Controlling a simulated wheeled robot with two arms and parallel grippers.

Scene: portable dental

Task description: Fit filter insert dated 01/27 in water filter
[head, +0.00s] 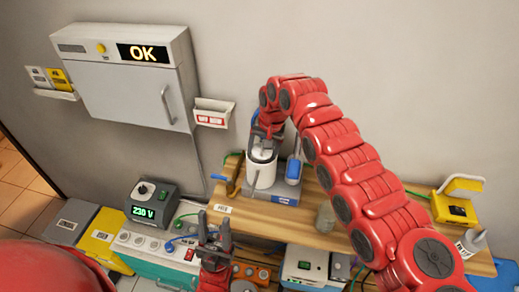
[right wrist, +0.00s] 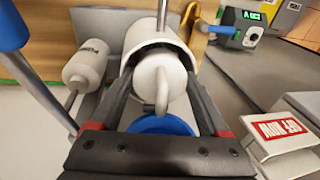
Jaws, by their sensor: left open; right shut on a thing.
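The water filter's white round housing (head: 261,177) stands on a small base on the wooden shelf; its open rim shows in the right wrist view (right wrist: 150,39). My right gripper (head: 265,143) comes down over it from above. In the right wrist view, its fingers (right wrist: 160,66) are shut on a white filter insert (right wrist: 158,76) with a looped handle. The insert is at the housing's mouth; how deep it sits I cannot tell. No date is readable on it. My left gripper (head: 213,238) is open and empty, in front of the shelf and lower left of the filter.
A blue-and-white container (head: 293,171) stands right beside the housing. A small beige cylinder (head: 325,217) is further right on the shelf (head: 262,222). A wall cabinet (head: 130,85) displays "OK". A 230 V unit (head: 152,202) and a yellow device (head: 455,208) flank the area.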

